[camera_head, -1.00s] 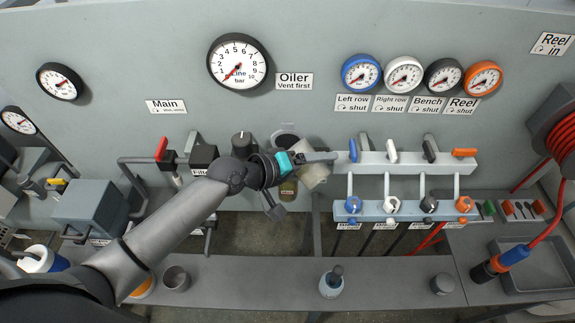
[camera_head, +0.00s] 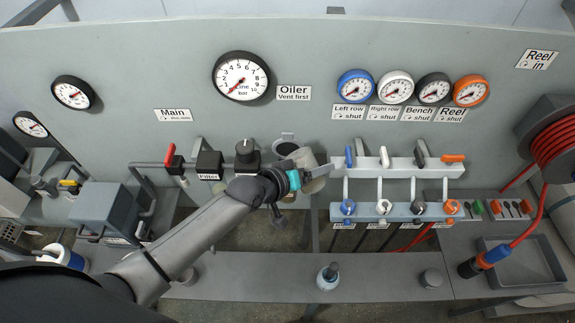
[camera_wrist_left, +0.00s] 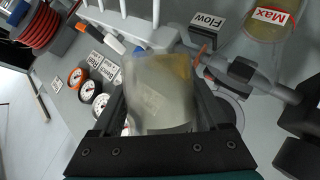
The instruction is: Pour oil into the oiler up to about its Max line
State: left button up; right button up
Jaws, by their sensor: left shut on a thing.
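My left gripper (camera_head: 301,176) is shut on a pale, translucent oil container (camera_head: 315,174) in front of the panel, below the Oiler sign (camera_head: 293,92). In the left wrist view the container (camera_wrist_left: 155,95) sits between the fingers, with yellowish oil showing towards one upper corner. It looks tilted. The oiler's yellowish bowl (camera_wrist_left: 262,22) with its red MAX label (camera_wrist_left: 268,15) is at the top right of that view, apart from the container. Its oil level cannot be told. In the head view my arm and gripper hide the bowl. My right gripper is not in view.
A row of valves on a white manifold (camera_head: 396,169) is close to the right of the container. The Filter block (camera_head: 209,165) and a black knob (camera_head: 246,151) are to the left.

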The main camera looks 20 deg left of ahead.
pick_arm(q)
jog(key=shift+r, duration=0.3)
jog(key=shift+s+d+f+m+y+p, duration=0.1)
jog(key=shift+d+f+m+y+p, duration=0.05)
jog(key=shift+m+y+p, duration=0.15)
jog(key=shift+s+d+f+m+t+y, duration=0.35)
jog(key=shift+d+f+m+t+y, duration=0.25)
jog(key=shift+d+f+m+y, duration=0.25)
jog(key=f+b, duration=0.1)
jog(key=m+b, duration=0.1)
jog(key=f+y, duration=0.1)
jog(key=shift+s+d+f+m+t+b, duration=0.2)
jog(key=shift+d+f+m+t+b, duration=0.1)
jog(key=shift+t+b, duration=0.1)
jog(key=shift+s+d+f+m+t+y+b, duration=0.1)
jog(key=shift+d+f+m+t+y+b, duration=0.15)
jog(key=shift+f+b, duration=0.6)
jog(key=shift+s+f+m+t+y+b, duration=0.15)
jog(key=shift+f+m+b, duration=0.15)
jog(key=shift+f+b, duration=0.5)
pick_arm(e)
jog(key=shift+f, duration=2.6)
pick_arm(q)
jog(key=shift+r, duration=0.2)
